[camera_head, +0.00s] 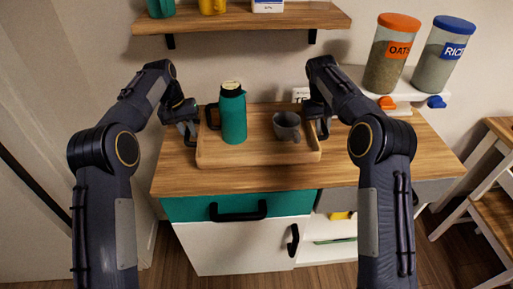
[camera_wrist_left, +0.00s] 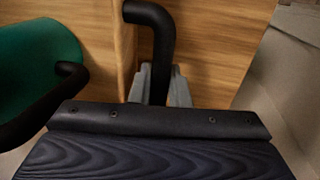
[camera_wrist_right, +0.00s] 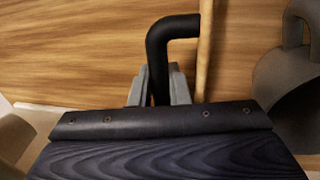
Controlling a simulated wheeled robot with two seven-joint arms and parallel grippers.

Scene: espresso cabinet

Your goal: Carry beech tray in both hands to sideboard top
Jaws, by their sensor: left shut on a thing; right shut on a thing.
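The beech tray (camera_head: 262,157) is over the sideboard top (camera_head: 180,180), inside its edges. I cannot tell whether it touches the top. A teal jug (camera_head: 233,118) with a black handle stands upright on its left half. A grey mug (camera_head: 286,124) stands on its right half. My left gripper (camera_head: 188,132) is shut on the tray's black left handle, which shows in the left wrist view (camera_wrist_left: 158,40). My right gripper (camera_head: 321,127) is shut on the black right handle, clear in the right wrist view (camera_wrist_right: 160,50).
A small white shelf (camera_head: 408,92) at the right holds the oats jar (camera_head: 388,60) and the rice jar (camera_head: 440,62). A wooden wall shelf (camera_head: 235,18) hangs above the tray. A small sign (camera_head: 300,94) stands behind the tray.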

